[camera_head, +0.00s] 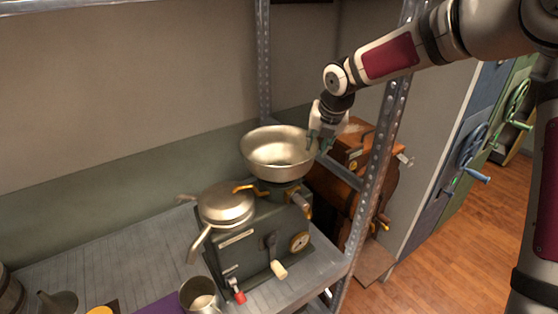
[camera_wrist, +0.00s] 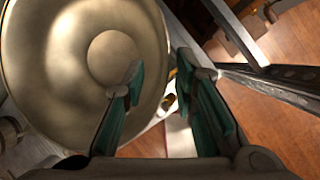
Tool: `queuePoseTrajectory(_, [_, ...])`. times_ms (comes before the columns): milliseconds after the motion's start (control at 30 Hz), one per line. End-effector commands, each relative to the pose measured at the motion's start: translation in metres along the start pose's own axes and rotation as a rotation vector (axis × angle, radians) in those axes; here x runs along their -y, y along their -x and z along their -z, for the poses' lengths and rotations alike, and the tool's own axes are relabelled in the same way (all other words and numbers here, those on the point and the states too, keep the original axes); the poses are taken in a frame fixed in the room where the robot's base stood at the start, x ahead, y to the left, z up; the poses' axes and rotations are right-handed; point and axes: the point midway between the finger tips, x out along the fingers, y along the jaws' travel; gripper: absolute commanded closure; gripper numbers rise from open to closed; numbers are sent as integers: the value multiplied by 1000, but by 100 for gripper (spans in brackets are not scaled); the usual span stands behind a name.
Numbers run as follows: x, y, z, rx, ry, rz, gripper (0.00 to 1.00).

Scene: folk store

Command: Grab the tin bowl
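The tin bowl (camera_head: 275,150) is a wide, round, shiny metal bowl. It sits upright on top of a dark green machine (camera_head: 262,243) on the shelf. In the wrist view the bowl (camera_wrist: 60,60) fills the left side, seen from above. My gripper (camera_head: 321,143) is at the bowl's right rim and points down. In the wrist view its two teal fingers (camera_wrist: 160,72) are spread apart. The left finger is over the inside of the bowl and the right finger is outside the rim, with a gap showing between them.
A lidded metal pan (camera_head: 226,203) sits on the machine left of the bowl. A metal cup (camera_head: 199,296) stands in front. A shelf post (camera_head: 376,160) rises close to the right of my gripper, with a wooden machine (camera_head: 350,150) behind it. The shelf's left side (camera_head: 110,250) is mostly clear.

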Motion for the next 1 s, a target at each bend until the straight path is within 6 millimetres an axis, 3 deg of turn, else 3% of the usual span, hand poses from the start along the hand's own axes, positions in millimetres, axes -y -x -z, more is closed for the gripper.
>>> queuePoseTrajectory(300, [0,-41,3,-2,1,-1,74])
queuePoseTrajectory(567, [1,-44,2,0,1,0,74])
queuePoseTrajectory(600, [1,-44,2,0,1,0,76])
queuePoseTrajectory(700, [1,-44,2,0,1,0,99])
queuePoseTrajectory(1000, [1,-44,2,0,1,0,100])
